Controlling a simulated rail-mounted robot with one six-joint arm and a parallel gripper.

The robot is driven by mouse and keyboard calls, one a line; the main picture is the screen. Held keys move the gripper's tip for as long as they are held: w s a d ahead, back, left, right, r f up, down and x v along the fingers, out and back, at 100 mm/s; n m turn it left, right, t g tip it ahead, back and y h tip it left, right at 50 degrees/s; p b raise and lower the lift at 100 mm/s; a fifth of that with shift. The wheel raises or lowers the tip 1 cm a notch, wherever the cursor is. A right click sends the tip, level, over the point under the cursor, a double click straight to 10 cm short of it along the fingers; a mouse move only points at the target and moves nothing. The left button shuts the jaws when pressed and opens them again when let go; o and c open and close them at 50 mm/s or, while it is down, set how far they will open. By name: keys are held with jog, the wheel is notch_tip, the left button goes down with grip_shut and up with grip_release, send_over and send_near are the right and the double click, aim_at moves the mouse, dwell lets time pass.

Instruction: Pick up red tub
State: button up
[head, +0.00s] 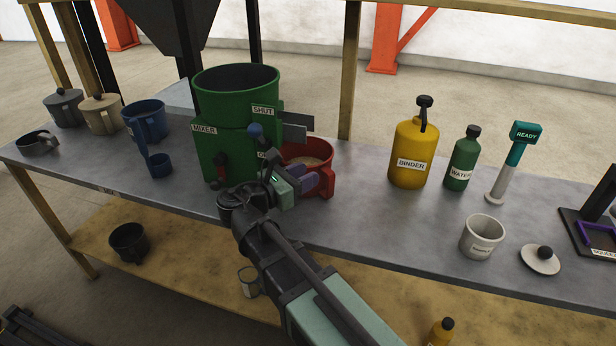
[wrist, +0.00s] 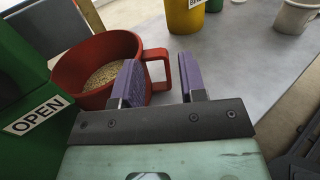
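The red tub (head: 322,170) stands on the bench just right of the green mixer and holds a pale grainy fill. In the wrist view the tub (wrist: 85,62) is at the upper left, with its handle (wrist: 165,70) pointing right. My gripper (head: 303,184) is at the tub's near side. Its purple fingers (wrist: 160,82) are spread apart. The handle shows between them in the wrist view, with a gap to the right finger. The left finger overlaps the tub's side; I cannot tell whether it touches. Nothing is gripped.
The green mixer (head: 222,140) with levers stands close on the left. To the right stand a yellow binder bottle (head: 408,150), a green water bottle (head: 462,160) and a white cup (head: 481,237). The bench between tub and binder is clear.

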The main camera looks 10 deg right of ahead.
jog(key=b, duration=0.9)
send_near(327, 201)
jog(key=shift+w+d+r, duration=0.35)
jog(key=shift+d+r, duration=0.2)
jog(key=shift+w+d+r, duration=0.35)
jog(key=shift+d+r, duration=0.25)
jog(key=shift+w+d+r+p, duration=0.1)
jog(key=shift+d+r+p, duration=0.35)
jog(key=shift+r+p, duration=0.25)
jog(key=shift+w+d+f, duration=0.1)
jog(key=shift+w+d, duration=0.15)
jog(key=x, duration=0.6)
grip_shut()
